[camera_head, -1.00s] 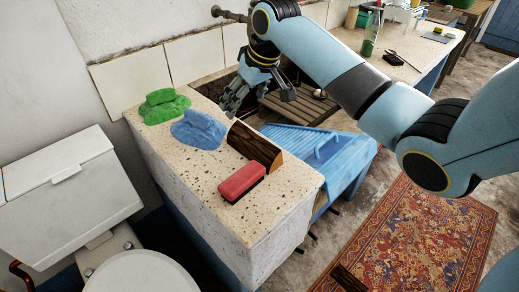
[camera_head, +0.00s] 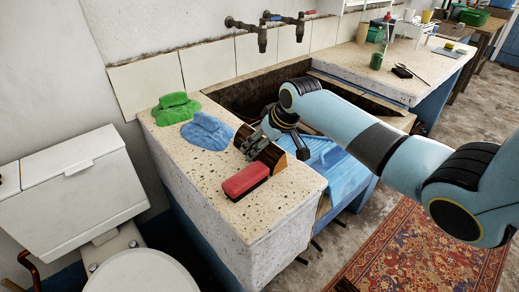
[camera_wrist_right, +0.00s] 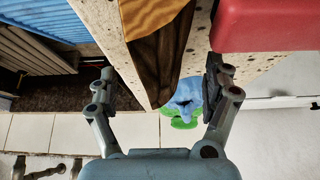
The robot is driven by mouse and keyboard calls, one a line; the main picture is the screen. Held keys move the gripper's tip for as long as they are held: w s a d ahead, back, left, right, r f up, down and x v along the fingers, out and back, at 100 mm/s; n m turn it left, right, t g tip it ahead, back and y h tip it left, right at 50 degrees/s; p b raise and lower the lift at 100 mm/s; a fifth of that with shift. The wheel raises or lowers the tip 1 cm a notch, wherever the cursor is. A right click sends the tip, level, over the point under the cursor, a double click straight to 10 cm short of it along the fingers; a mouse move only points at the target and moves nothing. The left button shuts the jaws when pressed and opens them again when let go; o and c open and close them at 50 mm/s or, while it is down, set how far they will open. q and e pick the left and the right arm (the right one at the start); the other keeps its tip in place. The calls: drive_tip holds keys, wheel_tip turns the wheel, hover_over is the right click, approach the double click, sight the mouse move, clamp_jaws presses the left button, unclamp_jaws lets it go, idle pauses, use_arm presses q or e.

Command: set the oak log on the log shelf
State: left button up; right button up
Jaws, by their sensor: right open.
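The oak log (camera_head: 270,156), a dark brown split piece with a paler end face, lies on the speckled stone ledge (camera_head: 225,215). It also shows in the right wrist view (camera_wrist_right: 157,60). My right gripper (camera_head: 273,146) is at the log, with its fingers apart on either side of it. In the right wrist view the open fingers (camera_wrist_right: 160,75) straddle the log with gaps visible. Part of the log is hidden by the gripper in the head view. I cannot pick out a log shelf in these views. My left gripper is not in view.
A red block-shaped brush (camera_head: 245,180) lies close in front of the log. A blue cloth-like lump (camera_head: 208,131) and a green one (camera_head: 175,108) lie behind it. A blue ridged board (camera_head: 340,172) is to the right. Two taps (camera_head: 262,38) stick out of the wall.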

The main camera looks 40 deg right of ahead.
drive_tip(key=shift+x, duration=1.2)
drive_tip(key=c, duration=1.6)
drive_tip(key=shift+r, duration=0.1)
clamp_jaws()
drive_tip(key=shift+r, duration=0.1)
